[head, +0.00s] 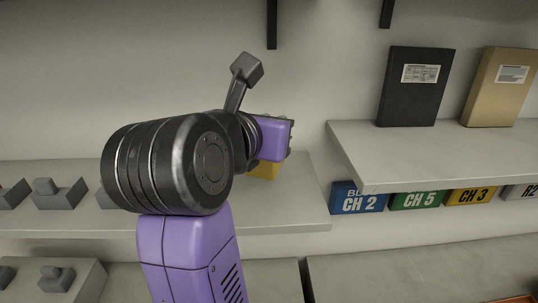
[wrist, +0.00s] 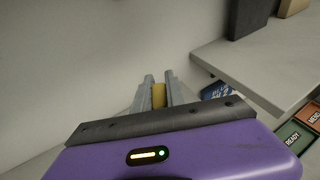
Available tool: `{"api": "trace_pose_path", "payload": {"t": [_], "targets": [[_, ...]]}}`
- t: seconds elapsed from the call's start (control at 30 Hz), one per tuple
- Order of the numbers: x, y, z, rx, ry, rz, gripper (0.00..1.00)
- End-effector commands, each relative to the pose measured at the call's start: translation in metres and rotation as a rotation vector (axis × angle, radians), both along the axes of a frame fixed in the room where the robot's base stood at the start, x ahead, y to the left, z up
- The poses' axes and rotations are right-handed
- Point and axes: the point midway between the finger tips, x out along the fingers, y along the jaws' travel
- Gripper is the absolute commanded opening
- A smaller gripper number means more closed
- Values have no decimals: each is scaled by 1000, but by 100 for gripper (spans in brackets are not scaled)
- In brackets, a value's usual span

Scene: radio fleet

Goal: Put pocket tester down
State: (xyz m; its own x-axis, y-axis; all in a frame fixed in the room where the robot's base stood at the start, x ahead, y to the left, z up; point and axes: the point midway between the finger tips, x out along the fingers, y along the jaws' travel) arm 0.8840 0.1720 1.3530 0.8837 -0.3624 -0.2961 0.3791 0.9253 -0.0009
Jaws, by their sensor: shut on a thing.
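The pocket tester appears as a small yellow block (wrist: 158,96) between the two grey fingers of my gripper (wrist: 159,78) in the wrist view. My gripper is shut on it. In the head view, a yellow part (head: 265,171) shows just below the purple gripper body, above the left shelf (head: 306,205). My arm and gripper hide most of it there. I cannot tell whether its underside touches the shelf.
Several grey holders (head: 60,194) stand on the left shelf. A higher shelf (head: 365,160) juts out at the right, bearing a black binder (head: 412,88) and a tan one (head: 498,90). Labelled CH 2 (head: 358,198), CH 5 (head: 415,196) and CH 3 (head: 471,195) blocks sit below it.

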Motion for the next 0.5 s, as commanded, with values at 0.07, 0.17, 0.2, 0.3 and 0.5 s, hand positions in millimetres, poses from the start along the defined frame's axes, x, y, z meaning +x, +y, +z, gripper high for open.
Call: {"api": "trace_pose_path", "payload": {"t": [0.07,0.17,0.2,0.3,0.5], "targets": [[0,0,-9,-3,0,1,0],[0,0,-16,-1,-1,0,0],[0,0,-19,-2,1,0,0],[0,-1,-32,-4,2,0,0],[0,0,-55,-1,-1,0,0]]}}
